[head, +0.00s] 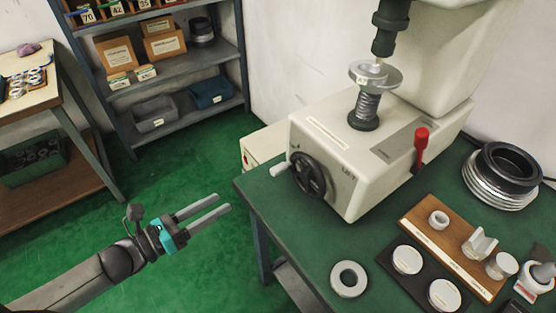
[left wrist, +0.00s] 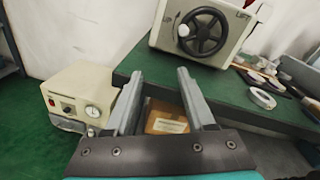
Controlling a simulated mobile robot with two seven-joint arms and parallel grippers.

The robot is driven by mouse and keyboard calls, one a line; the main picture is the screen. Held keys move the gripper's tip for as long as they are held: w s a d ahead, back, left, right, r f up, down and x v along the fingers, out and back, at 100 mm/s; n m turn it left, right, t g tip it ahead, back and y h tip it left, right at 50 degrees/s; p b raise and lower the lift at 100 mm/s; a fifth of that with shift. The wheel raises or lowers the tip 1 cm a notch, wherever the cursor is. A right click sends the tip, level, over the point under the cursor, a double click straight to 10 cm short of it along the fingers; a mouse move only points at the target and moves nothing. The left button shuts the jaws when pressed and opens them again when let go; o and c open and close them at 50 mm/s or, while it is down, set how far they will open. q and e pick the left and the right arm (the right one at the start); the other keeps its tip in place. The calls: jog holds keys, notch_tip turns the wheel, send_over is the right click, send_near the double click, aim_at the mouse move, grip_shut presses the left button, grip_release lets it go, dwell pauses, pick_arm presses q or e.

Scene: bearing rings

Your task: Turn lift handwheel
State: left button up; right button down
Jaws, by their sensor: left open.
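The black lift handwheel (head: 308,176) is on the front of the cream press body (head: 345,205), beside the word LIFT. Its pale crank knob (head: 279,170) sticks out to the left. The handwheel also shows in the left wrist view (left wrist: 203,32), beyond the fingers and to their upper right. The threaded lift screw (head: 366,106) carries a round metal table (head: 376,75) below the black press head (head: 390,25). My left gripper (head: 222,202) is open and empty, left of the handwheel and apart from it. My right gripper is not in view.
The green bench (head: 320,245) holds a loose ring (head: 349,279), a wooden tray (head: 416,230) and stacked rings (head: 500,175). A red lever (head: 421,140) rises from the press's right side. A cream gauge box (left wrist: 80,95) stands left of the bench. Shelving (head: 180,70) stands behind; green floor is clear.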

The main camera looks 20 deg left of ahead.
aim_at(273, 172)
pick_arm(q)
jog(key=w+d+r+m, duration=0.1)
jog(key=w+d, duration=0.2)
jog(key=w+d+r+m+h+b, duration=0.1)
jog(key=w+d, duration=0.2)
jog(key=d, duration=0.1)
jog(key=w+d+r+m+h, duration=0.1)
jog(key=w+d, duration=0.2)
jog(key=w, duration=0.1)
jog(key=shift+d+r+m+g, duration=0.2)
jog(key=shift+r+m+g, duration=0.1)
jog(key=shift+r+m, duration=0.1)
jog(key=shift+w+d, duration=0.45)
jog(key=c, duration=0.7)
grip_shut()
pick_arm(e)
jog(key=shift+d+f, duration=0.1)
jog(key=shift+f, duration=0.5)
